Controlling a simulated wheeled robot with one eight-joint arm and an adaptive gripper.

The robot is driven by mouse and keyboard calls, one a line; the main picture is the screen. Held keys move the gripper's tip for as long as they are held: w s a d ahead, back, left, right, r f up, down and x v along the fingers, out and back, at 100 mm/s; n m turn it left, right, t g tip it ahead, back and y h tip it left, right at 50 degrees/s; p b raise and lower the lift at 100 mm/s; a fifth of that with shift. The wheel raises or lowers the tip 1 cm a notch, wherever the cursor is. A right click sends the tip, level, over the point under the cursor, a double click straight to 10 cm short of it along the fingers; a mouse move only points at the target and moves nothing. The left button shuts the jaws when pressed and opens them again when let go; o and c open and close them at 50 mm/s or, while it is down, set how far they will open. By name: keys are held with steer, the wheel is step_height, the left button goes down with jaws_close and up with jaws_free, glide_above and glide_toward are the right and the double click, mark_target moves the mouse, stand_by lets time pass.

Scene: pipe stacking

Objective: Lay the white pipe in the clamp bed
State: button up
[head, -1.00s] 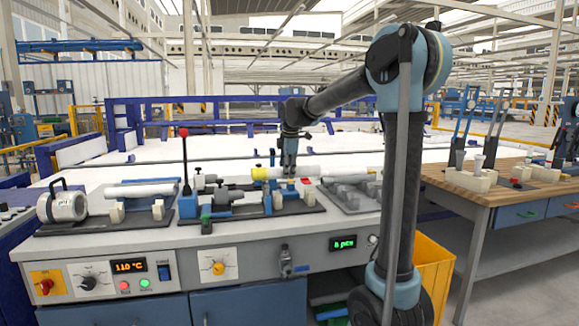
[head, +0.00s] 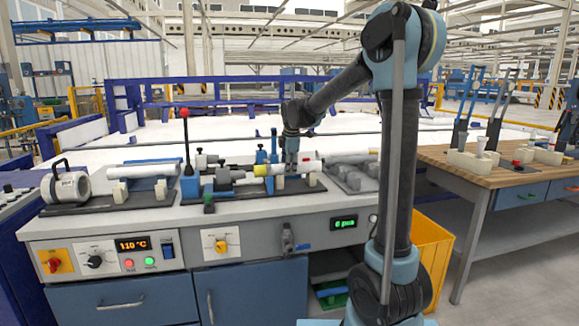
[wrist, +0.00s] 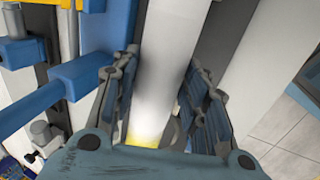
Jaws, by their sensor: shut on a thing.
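The white pipe (head: 309,168) with a yellow left end (head: 262,170) lies level, left to right, at the clamp bed (head: 238,195) in the head view. Its right part is just over or on the beige supports (head: 312,180); I cannot tell if it touches them. My gripper (head: 291,166) points down and is shut on the pipe to the right of the yellow end. In the wrist view, the pipe (wrist: 168,60) runs between the two ribbed finger pads, with yellow showing at the bottom. The pads hide part of its sides.
A red-knobbed lever (head: 184,115) stands left of the clamp bed. A left fixture holds another white pipe (head: 142,170) beside a white cylindrical device (head: 64,186). A grey tray (head: 352,180) with pipes lies at right. A blue bar (wrist: 60,92) is close to the gripper's left.

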steer(key=o, duration=1.3)
steer(key=v, duration=1.1)
steer(key=s+d+f+m, duration=0.3)
steer(key=s+d+m, duration=0.2)
steer(key=s+d, duration=0.5)
steer(key=s+d+f+m, duration=0.4)
steer(key=s+f, duration=0.3)
steer(key=s, duration=0.2)
steer(key=s+d+f+m+g, duration=0.1)
steer(key=s+d+f+m, duration=0.4)
steer(key=s, duration=0.4)
steer(key=s+d+f+m+h, duration=0.1)
steer(key=s+d+f+m, duration=0.3)
steer(key=s+f+m, duration=0.3)
steer(key=shift+s+d+f, duration=0.2)
steer(key=shift+s+f, duration=0.95)
steer(key=shift+f, duration=0.2)
